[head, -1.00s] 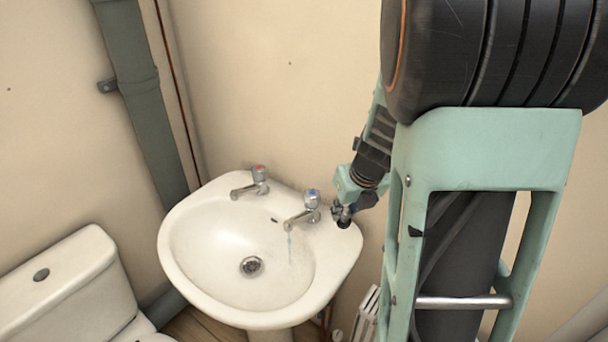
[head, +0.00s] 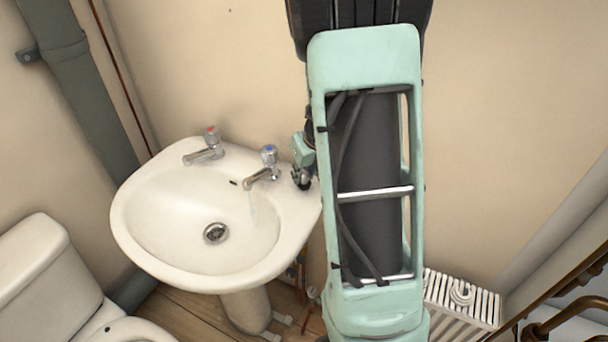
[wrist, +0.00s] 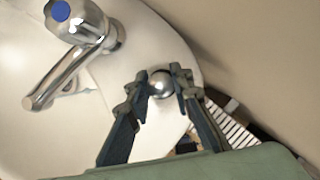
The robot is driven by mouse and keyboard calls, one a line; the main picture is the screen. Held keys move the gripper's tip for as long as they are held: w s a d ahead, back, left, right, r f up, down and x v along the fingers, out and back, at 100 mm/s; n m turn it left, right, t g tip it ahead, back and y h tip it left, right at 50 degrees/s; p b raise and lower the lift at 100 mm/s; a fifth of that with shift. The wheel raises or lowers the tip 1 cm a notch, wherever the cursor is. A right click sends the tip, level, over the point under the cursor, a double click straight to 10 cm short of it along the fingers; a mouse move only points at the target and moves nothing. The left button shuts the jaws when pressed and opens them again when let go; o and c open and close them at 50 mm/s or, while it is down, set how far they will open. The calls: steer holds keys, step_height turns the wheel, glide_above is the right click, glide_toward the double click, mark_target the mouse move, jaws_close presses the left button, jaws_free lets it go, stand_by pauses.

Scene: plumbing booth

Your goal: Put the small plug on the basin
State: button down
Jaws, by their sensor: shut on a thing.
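The white basin (head: 160,262) is on its pedestal at the left in the head view, and its rim also shows in the wrist view (wrist: 165,130). My gripper (head: 303,178) is over the basin's right back corner, right of the blue-topped tap. In the wrist view my gripper (wrist: 161,84) is shut on the small plug (wrist: 161,83), whose shiny round metal top shows between the fingertips. The plug's dark lower part (head: 303,185) is close to the basin surface. I cannot tell whether it touches it. My arm hides part of the basin's right side.
The blue-topped tap (head: 266,165) is close left of my gripper, and the red-topped tap (head: 207,148) is farther left. The wall is just behind. A toilet (head: 45,270) stands at lower left, a white radiator (head: 462,298) at lower right.

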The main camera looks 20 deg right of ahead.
steer(key=shift+f, duration=0.1)
steer(key=c, duration=1.7)
jaws_free()
steer(key=shift+r, duration=0.25)
steer(key=p+v, duration=0.4)
steer(key=v, duration=0.7)
steer(key=shift+s+r+p, duration=0.15)
steer(key=shift+r+p, duration=0.15)
steer(key=shift+r, duration=0.1)
